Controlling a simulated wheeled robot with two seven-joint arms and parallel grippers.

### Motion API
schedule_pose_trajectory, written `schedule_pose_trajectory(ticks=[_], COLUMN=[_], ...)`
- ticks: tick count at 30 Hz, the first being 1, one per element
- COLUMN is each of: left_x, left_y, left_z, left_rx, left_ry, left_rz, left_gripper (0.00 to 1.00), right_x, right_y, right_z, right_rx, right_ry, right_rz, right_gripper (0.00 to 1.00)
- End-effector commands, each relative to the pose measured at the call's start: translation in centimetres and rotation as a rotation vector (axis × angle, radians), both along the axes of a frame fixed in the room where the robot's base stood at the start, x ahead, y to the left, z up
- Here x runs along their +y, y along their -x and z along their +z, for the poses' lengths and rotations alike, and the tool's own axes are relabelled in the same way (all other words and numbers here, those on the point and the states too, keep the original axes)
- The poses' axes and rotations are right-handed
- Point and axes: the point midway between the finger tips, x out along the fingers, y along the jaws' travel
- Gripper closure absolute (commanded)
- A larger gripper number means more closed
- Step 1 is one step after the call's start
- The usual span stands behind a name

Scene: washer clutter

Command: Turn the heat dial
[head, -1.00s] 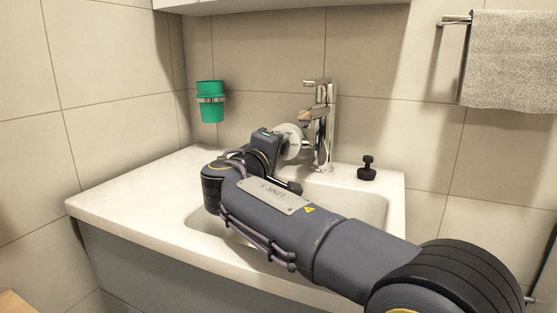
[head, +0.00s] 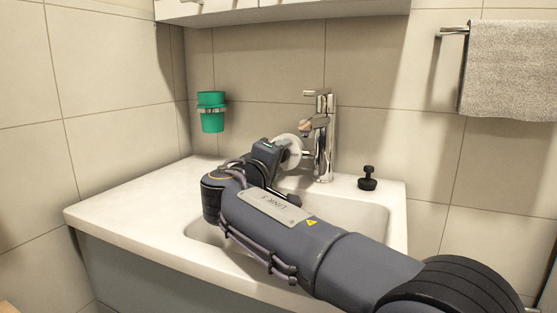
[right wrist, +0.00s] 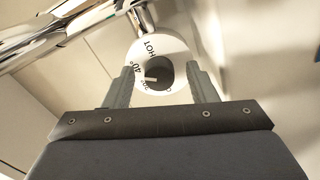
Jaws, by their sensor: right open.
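The heat dial is a white disc marked HOT and 40° with a dark centre and a small pale bar (right wrist: 160,50). In the head view the dial (head: 292,147) sits at the chrome faucet (head: 325,145), partly hidden by my right gripper (head: 277,148). In the right wrist view my right gripper (right wrist: 159,78) is open, its two fingers on either side of the dial's lower part. I cannot tell whether the fingers touch it. My left gripper is out of view.
The white sink counter (head: 130,205) lies under my right arm. A black stopper (head: 368,179) stands right of the faucet. A green cup (head: 212,112) hangs on the wall at left, and a grey towel (head: 510,65) hangs at upper right.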

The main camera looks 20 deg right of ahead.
Motion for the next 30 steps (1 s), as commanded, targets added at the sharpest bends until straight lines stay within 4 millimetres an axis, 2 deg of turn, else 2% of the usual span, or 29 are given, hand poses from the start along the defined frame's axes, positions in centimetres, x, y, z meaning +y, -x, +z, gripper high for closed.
schedule_pose_trajectory(ticks=[7,19,30], left_x=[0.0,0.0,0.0], left_y=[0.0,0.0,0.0], left_z=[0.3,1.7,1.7], left_rx=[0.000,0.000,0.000], left_ry=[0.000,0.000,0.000], left_rz=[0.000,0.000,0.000], left_gripper=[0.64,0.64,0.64], right_x=[0.8,5.3,5.8], right_y=[0.6,4.7,5.2], right_z=[0.1,0.2,0.0], right_rx=[0.000,0.000,0.000], right_ry=[0.000,0.000,0.000], right_rz=[0.002,0.003,0.000], right_gripper=[0.48,0.48,0.48])
